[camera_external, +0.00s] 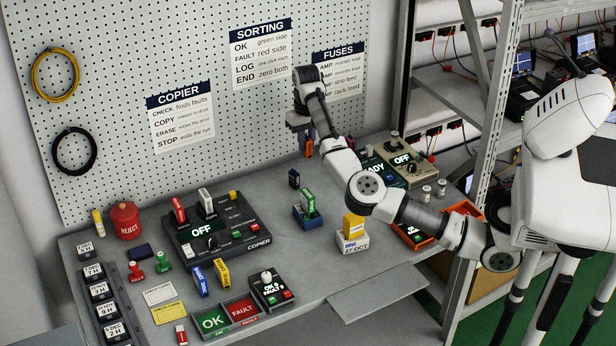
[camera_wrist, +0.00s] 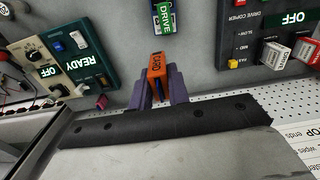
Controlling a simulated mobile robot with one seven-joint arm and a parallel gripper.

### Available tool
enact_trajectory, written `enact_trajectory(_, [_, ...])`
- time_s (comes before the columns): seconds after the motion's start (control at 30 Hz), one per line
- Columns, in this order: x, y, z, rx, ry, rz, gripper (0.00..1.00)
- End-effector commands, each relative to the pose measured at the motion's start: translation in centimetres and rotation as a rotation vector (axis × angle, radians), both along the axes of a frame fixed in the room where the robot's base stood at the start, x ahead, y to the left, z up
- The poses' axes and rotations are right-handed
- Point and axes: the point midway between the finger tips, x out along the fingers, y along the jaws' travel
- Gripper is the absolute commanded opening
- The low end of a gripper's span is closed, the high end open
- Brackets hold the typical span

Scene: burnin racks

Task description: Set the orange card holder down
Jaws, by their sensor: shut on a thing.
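The orange card holder, marked CARD (camera_wrist: 157,66), is between the two purple fingers of my gripper (camera_wrist: 159,88) in the wrist view. The fingers are shut on it. In the external view my gripper (camera_external: 304,143) points down in front of the pegboard, toward the back of the bench. The orange holder (camera_external: 309,149) shows as a small patch at the fingertips, mostly hidden by them. It appears held above the bench top; the exact gap below it cannot be told.
A green DRIVE piece (camera_external: 308,199) stands in a blue holder, with a small black block (camera_external: 294,179) behind it. The copier box (camera_external: 212,229) is to the left; the READY unit (camera_external: 374,171) is to the right. Bare grey bench (camera_external: 262,190) lies between.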

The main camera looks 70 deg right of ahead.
Motion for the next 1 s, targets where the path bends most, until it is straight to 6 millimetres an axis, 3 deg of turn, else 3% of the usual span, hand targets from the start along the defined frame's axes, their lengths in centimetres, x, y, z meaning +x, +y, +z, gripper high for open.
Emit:
enact_trajectory(0.03, [0.1, 2.3, 0.1, 0.003, -0.004, 0.005, 0.00])
enact_trajectory(0.3, [-1.7, 12.4, 0.6, 0.002, -0.002, -0.004, 0.00])
enact_trajectory(0.6, [-6.0, 21.7, -0.3, 0.001, -0.001, -0.008, 0.00])
enact_trajectory(0.8, [-8.0, 24.6, -0.8, -0.001, 0.000, -0.011, 0.00])
enact_trajectory(1.0, [-8.5, 25.3, -2.6, -0.004, 0.004, -0.014, 0.00])
